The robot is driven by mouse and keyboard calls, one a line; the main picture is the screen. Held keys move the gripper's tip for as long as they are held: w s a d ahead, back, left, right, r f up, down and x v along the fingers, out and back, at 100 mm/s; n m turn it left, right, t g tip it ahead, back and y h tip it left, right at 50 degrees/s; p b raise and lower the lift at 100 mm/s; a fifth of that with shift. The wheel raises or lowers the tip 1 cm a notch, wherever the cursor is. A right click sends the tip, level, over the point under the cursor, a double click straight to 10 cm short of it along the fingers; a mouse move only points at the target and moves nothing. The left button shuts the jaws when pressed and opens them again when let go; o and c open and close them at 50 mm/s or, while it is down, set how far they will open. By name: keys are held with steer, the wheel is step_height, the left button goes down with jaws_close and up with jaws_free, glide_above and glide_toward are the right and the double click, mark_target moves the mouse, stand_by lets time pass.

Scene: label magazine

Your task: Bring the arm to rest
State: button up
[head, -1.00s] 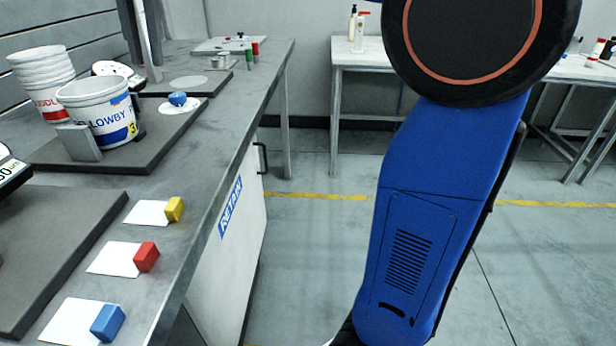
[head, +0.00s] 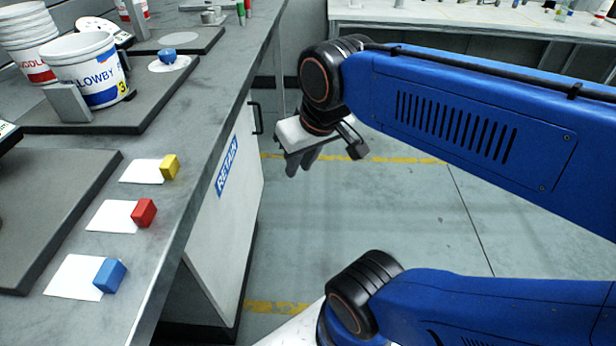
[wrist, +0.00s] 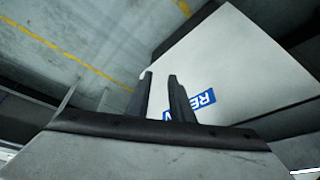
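My gripper (head: 299,168) hangs over the open floor, to the right of the bench and clear of its edge. In the wrist view its two dark fingers (wrist: 160,78) stand apart with an empty gap between them. My blue arm is bent and reaches in from the right, with the gripper at its left end. Nothing is held.
The grey bench (head: 215,100) runs along the left, with its white cabinet (head: 228,215) below. Yellow (head: 169,167), red (head: 144,212) and blue (head: 110,275) blocks sit near its edge by white cards. A labelled bucket (head: 88,70) stands behind them. A white table (head: 400,14) is at the back.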

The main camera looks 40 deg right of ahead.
steer(key=shift+s+d+f, duration=0.2)
steer(key=shift+s+f, duration=0.3)
steer(key=shift+f, duration=0.35)
steer(key=shift+s+d+f, duration=0.15)
steer(key=shift+s+f, duration=0.3)
steer(key=shift+f, duration=0.4)
